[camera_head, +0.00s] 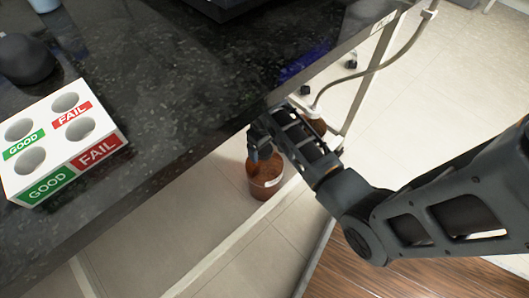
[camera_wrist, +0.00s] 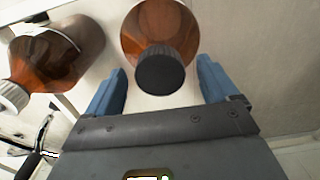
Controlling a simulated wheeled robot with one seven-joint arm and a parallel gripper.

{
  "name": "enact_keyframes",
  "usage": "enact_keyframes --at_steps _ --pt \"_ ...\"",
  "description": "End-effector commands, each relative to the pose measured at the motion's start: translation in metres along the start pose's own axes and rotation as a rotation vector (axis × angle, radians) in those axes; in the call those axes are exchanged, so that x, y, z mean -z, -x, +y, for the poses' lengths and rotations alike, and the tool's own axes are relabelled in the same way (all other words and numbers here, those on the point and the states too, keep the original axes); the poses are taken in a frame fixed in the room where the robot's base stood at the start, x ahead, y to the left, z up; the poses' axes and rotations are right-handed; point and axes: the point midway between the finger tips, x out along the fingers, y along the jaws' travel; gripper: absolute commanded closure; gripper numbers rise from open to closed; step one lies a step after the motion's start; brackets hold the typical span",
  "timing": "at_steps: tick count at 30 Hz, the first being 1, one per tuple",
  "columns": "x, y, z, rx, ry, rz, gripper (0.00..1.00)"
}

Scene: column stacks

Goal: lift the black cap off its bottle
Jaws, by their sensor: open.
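The black cap (camera_wrist: 160,72) sits on an amber bottle (camera_wrist: 160,28) in the wrist view, between my two blue fingers. My gripper (camera_wrist: 161,84) is open, with a gap on each side of the cap. In the head view my gripper (camera_head: 260,148) is just beyond the dark counter's edge, over an amber bottle (camera_head: 266,186). There the gripper hides the bottle's top, so the cap does not show.
The dark counter (camera_head: 170,100) carries a white GOOD/FAIL holder (camera_head: 50,130) with several holes. A metal frame and a grey hose (camera_head: 385,65) are nearby.

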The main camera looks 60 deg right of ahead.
Motion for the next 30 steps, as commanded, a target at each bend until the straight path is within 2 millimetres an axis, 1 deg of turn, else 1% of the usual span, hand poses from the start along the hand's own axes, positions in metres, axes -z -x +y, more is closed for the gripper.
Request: enact_keyframes --at_steps 1,7,8,25,26,30 --pt "0.0003 -0.0043 0.0002 0.0 0.0 0.001 0.13" --pt "0.0004 -0.0031 0.0 0.0 0.0 0.001 0.13" --pt "0.0004 -0.0031 0.0 0.0 0.0 0.001 0.15" --pt "0.0003 -0.0031 -0.0001 0.0 0.0 0.001 0.69" --pt "0.0003 -0.0031 -0.0001 0.0 0.0 0.001 0.72" --pt "0.0004 -0.0031 -0.0001 0.0 0.0 0.002 0.72"
